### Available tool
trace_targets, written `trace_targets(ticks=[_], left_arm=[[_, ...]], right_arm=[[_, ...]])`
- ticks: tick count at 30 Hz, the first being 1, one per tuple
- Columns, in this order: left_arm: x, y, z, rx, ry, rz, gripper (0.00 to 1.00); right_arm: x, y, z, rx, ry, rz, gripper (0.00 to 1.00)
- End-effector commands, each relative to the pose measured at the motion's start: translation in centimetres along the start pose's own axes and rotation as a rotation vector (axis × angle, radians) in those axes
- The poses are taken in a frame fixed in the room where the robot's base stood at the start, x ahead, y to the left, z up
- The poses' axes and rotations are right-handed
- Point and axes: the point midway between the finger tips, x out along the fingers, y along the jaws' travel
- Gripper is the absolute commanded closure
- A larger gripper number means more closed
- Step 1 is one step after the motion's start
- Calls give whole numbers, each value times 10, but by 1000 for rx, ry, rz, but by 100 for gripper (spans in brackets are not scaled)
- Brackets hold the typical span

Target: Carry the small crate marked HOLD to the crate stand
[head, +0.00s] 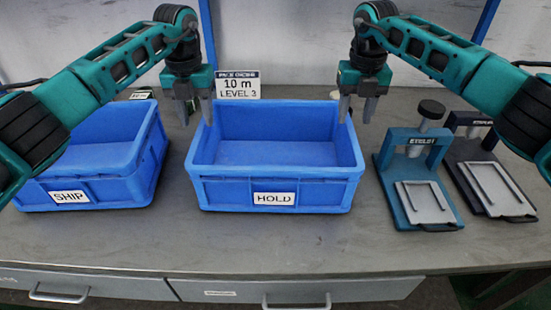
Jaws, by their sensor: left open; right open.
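The blue crate marked HOLD (272,183) stands upright on the grey worktop, in the middle of the head view. It looks empty. My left gripper (197,118) is open with its fingers pointing down near the crate's upper left rim. My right gripper (356,115) is open with its fingers pointing down near the crate's upper right rim. I cannot tell whether either gripper touches the rim. No crate stand can be made out in this view.
A blue crate marked SHIP (75,191) stands close on the left. A teal fixture (408,188) and a dark fixture (478,178) stand on the right. A sign reading "10 m LEVEL 3" (238,85) stands behind. The worktop's front strip (270,250) is clear, with drawers below.

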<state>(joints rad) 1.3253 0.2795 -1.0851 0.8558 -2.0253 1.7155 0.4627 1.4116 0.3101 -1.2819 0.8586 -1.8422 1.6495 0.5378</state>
Motion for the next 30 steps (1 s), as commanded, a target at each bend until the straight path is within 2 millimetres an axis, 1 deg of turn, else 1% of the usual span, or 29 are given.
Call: trace_targets(ticks=[1,6,10,15,20,28,29,30], left_arm=[[12,0,-1,0,5,0,53],[46,0,-1,-1,4,0,53],[68,0,-1,-1,3,-1,53],[87,-1,0,0,1,-1,53],[94,0,0,0,0,0,53],[95,0,0,0,-1,0,53],[95,0,0,0,-1,0,54],[95,0,0,0,-1,0,58]], right_arm=[[12,0,-1,0,5,-1,53],[46,0,-1,-1,4,-1,53],[68,0,-1,1,3,-1,53],[87,0,0,0,1,-1,53],[94,0,0,0,0,-1,53],[95,0,0,0,-1,-1,53],[95,0,0,0,-1,-1,54],[95,0,0,0,-1,-1,58]])
